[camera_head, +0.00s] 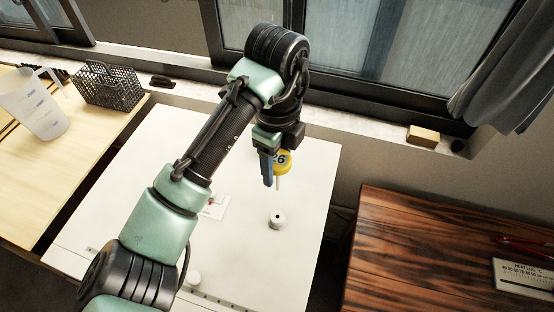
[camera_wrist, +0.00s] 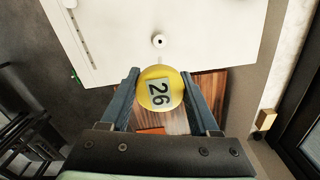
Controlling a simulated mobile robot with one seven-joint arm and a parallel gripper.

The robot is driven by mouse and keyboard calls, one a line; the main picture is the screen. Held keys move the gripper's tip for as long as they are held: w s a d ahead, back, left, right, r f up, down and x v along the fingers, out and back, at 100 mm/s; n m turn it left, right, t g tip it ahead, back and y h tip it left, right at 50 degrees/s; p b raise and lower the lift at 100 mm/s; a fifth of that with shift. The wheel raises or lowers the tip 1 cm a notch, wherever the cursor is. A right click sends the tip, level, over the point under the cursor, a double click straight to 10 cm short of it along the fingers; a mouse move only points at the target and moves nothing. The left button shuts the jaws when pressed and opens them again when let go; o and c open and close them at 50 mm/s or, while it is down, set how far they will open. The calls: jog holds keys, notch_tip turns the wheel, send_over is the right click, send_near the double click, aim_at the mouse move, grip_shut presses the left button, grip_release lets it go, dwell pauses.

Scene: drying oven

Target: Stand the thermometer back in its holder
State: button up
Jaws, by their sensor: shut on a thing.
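The thermometer has a round yellow head with a display reading 26; it shows in the head view (camera_head: 283,162) and the wrist view (camera_wrist: 159,93). My gripper (camera_head: 276,166) is shut on the head, with a blue-grey finger on each side in the wrist view (camera_wrist: 160,80). A thin pale stem points down below the head in the head view. The holder is a small white cylinder with a dark hole on top, standing on the white surface in the head view (camera_head: 277,218) and the wrist view (camera_wrist: 158,41). The thermometer is above the holder and apart from it.
The white oven top (camera_head: 300,175) is mostly clear around the holder. A label card (camera_head: 214,207) and a small white knob (camera_head: 194,277) are near my arm. A beaker (camera_head: 38,105) and black basket (camera_head: 108,86) stand left. A dark wooden table (camera_head: 420,245) is right.

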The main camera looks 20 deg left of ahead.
jog(key=shift+r+p, duration=2.7)
jog(key=shift+r, duration=0.15)
jog(key=shift+f, duration=0.15)
